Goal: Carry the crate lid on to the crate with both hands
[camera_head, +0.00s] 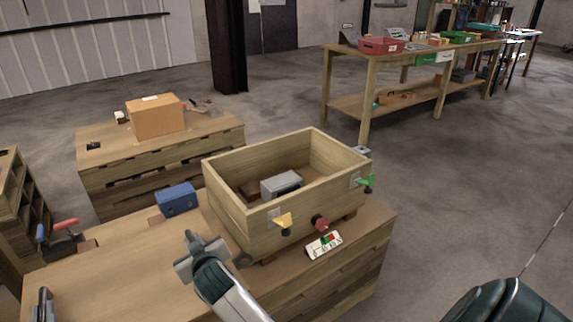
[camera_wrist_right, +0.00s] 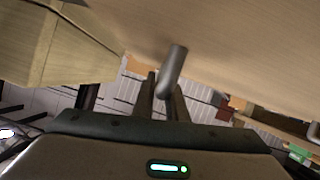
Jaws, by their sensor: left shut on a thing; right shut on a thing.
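The open wooden crate (camera_head: 236,222) stands upright on a pallet-like stand, with a grey box (camera_head: 281,184) inside. The crate lid (camera_head: 120,265) appears as the flat wooden panel at lower left, outside and left of the crate; its edges blend with the wood below. My right gripper (camera_head: 198,258) is at the panel's right side, near the crate. In the right wrist view its fingers (camera_wrist_right: 162,97) are shut on the lid's grey handle (camera_wrist_right: 174,68); the crate (camera_wrist_right: 42,45) shows at upper left. My left gripper (camera_head: 42,303) barely shows at the lower left edge, shut on the lid's other side.
Yellow (camera_head: 284,221), red (camera_head: 320,223) and green (camera_head: 367,182) knobs stick out from the crate. A cardboard box (camera_head: 156,116) stands behind. The floor at right is clear.

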